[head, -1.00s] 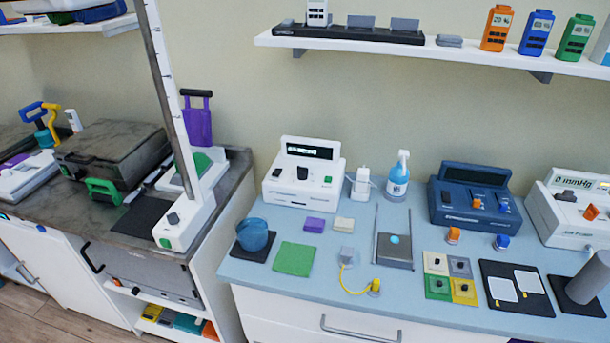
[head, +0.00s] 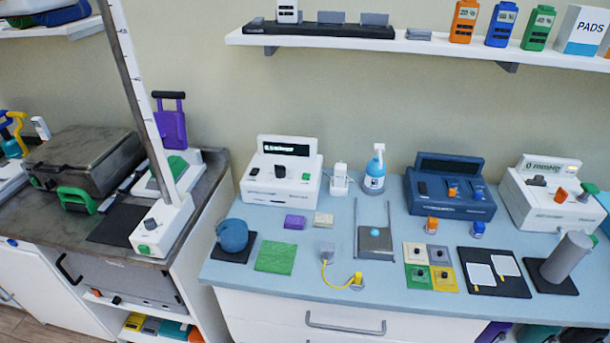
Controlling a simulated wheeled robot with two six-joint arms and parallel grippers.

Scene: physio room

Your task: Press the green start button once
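Neither of my grippers is in the head view. Two small green buttons show. One green button (head: 306,176) is on the front right of a white console (head: 262,189) with a dark display, beside a black knob (head: 280,171). The other green button (head: 144,250) is on the front of the white base unit (head: 165,228) under the tall ruled post at the left. I cannot read a start label on either. Nothing touches or covers them.
A blue counter (head: 318,250) holds a spray bottle (head: 375,170), a dark blue console (head: 447,203), another white console (head: 535,214), a blue ball (head: 232,235) and a grey cylinder (head: 567,257). A wall shelf (head: 440,45) runs above. The counter front before the white console holds small pads.

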